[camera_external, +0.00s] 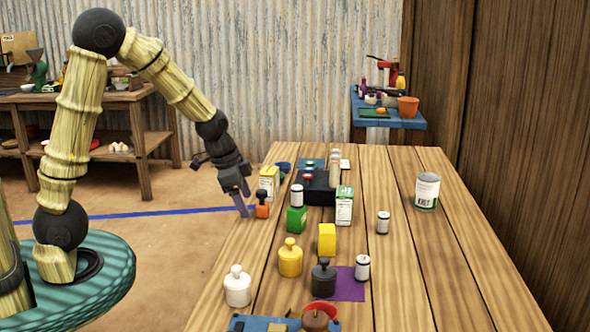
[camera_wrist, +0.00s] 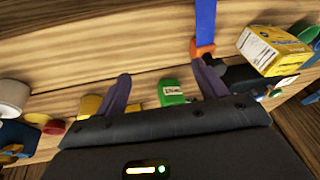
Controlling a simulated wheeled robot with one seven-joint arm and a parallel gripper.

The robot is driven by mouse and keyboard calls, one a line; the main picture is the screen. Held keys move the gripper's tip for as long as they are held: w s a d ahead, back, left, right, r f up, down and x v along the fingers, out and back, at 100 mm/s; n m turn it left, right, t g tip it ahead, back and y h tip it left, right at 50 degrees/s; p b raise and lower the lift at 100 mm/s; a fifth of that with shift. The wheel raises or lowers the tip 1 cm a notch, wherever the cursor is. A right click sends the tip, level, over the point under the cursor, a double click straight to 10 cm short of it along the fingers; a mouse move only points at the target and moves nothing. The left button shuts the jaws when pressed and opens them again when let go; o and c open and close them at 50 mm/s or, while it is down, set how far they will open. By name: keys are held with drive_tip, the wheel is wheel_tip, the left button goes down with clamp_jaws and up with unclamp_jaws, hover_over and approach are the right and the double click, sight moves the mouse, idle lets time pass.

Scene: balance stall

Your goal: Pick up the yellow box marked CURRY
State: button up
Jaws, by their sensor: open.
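A yellow box with a white label (camera_external: 268,182) stands near the table's left edge in the external view. A yellow box with a white printed panel (camera_wrist: 272,50) shows at the upper right of the wrist view, right of my fingers; its lettering is too small to read. A plainer yellow block (camera_external: 327,240) stands nearer the camera, so I cannot confirm which is marked CURRY. My gripper (camera_external: 242,204) is open and empty, pointing down by the table's left edge, left of the labelled box and apart from it. Its two fingers (camera_wrist: 161,76) are spread in the wrist view.
An orange weight (camera_external: 262,210) stands close to my fingers, in front of the labelled box. A green block (camera_external: 297,220), a white-green carton (camera_external: 344,206) and a black scale (camera_external: 318,190) are to the right. Yellow (camera_external: 290,258) and white (camera_external: 237,287) weights stand nearer. The table's right side is mostly clear.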

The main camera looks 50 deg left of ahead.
drive_tip(key=w+d+r+h+p, duration=0.1)
drive_tip(key=w+d+r+p, duration=0.2)
drive_tip(key=d+r+p, duration=0.35)
drive_tip(key=h+p, duration=0.1)
drive_tip(key=p, duration=0.4)
approach(327, 228)
drive_tip(key=v, duration=0.6)
drive_tip(key=shift+w+d+f, duration=0.1)
drive_tip(key=shift+f, duration=0.2)
drive_tip(key=shift+f, duration=0.1)
drive_tip(key=x, duration=1.2)
drive_tip(key=shift+m, duration=0.3)
drive_tip(key=shift+x, duration=2.6)
